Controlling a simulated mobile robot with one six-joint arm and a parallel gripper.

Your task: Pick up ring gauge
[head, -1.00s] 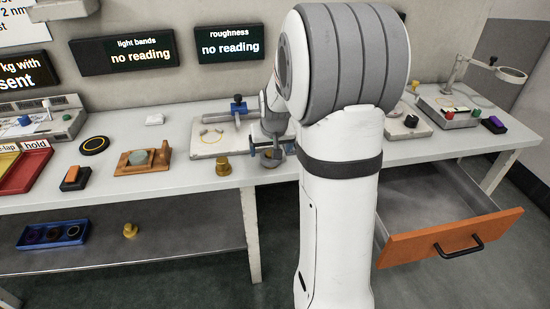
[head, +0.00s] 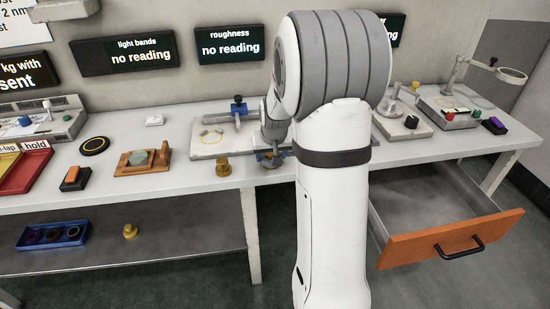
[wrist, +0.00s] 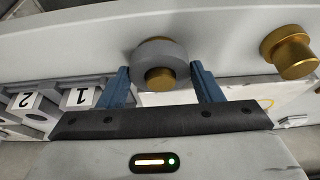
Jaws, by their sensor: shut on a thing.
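The ring gauge appears to be the thick grey ring (wrist: 178,52) between my fingertips in the wrist view, with a brass knob-like piece (wrist: 160,78) at its centre. My gripper (wrist: 161,68) has its blue fingers shut on the ring's two sides. In the head view my gripper (head: 269,157) is low at the bench's front edge, and the grey ring (head: 270,163) shows only partly beneath it. Whether the ring still touches the bench is not clear.
A brass knob-shaped piece (head: 223,167) stands on the bench (head: 200,180) just left of my gripper. A pale plate (head: 205,147) with a blue-knobbed fixture lies behind. A wooden stand (head: 135,168) is further left. An orange-fronted drawer (head: 420,245) hangs open on the right.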

